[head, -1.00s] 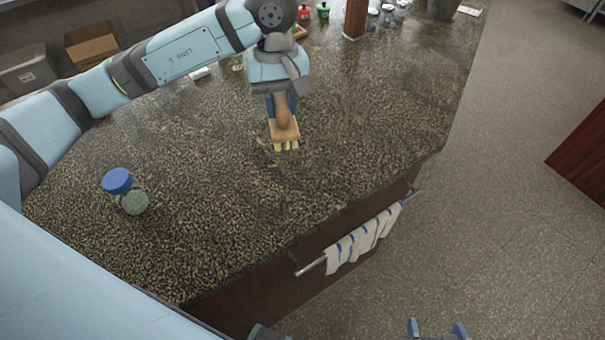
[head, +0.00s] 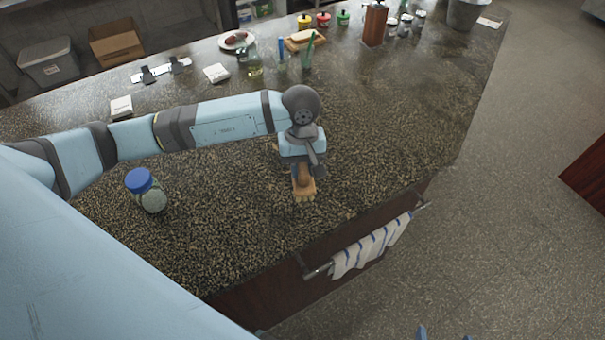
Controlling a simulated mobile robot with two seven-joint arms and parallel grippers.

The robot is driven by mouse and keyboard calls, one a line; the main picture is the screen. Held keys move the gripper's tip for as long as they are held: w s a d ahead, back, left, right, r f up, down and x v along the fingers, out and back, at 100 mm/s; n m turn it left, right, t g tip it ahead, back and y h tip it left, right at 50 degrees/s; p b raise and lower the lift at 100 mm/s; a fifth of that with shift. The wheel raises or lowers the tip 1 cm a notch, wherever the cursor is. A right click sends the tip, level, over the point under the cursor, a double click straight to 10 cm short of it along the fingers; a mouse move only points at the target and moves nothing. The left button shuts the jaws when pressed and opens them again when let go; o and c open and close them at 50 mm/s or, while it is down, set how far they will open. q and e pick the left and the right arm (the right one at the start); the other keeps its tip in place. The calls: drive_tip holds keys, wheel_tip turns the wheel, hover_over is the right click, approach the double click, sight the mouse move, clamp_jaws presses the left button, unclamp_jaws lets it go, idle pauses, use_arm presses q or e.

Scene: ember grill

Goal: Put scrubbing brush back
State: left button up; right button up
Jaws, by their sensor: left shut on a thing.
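The scrubbing brush (head: 304,190) has a wooden body and pale bristles that point down toward the front edge of the counter. My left gripper (head: 304,170) is shut on its handle from above. The brush is over the speckled stone counter (head: 400,130); I cannot tell whether its bristles touch the surface. My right gripper (head: 440,334) shows only as blue fingertips at the bottom edge, over the floor, with most of it cut off.
A glass jar with a blue lid (head: 146,190) stands at the left. A striped towel (head: 370,246) hangs on a front rail. At the back are a cutting board (head: 305,40), a plate (head: 236,41), glasses with utensils, a wooden block (head: 375,25) and a metal bucket (head: 466,14).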

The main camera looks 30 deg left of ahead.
use_arm(q)
wheel_tip(320, 180, down, 4)
drive_tip(key=shift+r+p, duration=0.2)
drive_tip(key=shift+p, duration=0.15)
drive_tip(key=shift+f, duration=0.15)
drive_tip(key=shift+f, duration=0.1)
drive_tip(key=shift+f+b, duration=0.15)
drive_tip(key=shift+b, duration=0.2)
drive_tip(key=o, duration=0.9)
drive_tip(key=shift+r, duration=0.2)
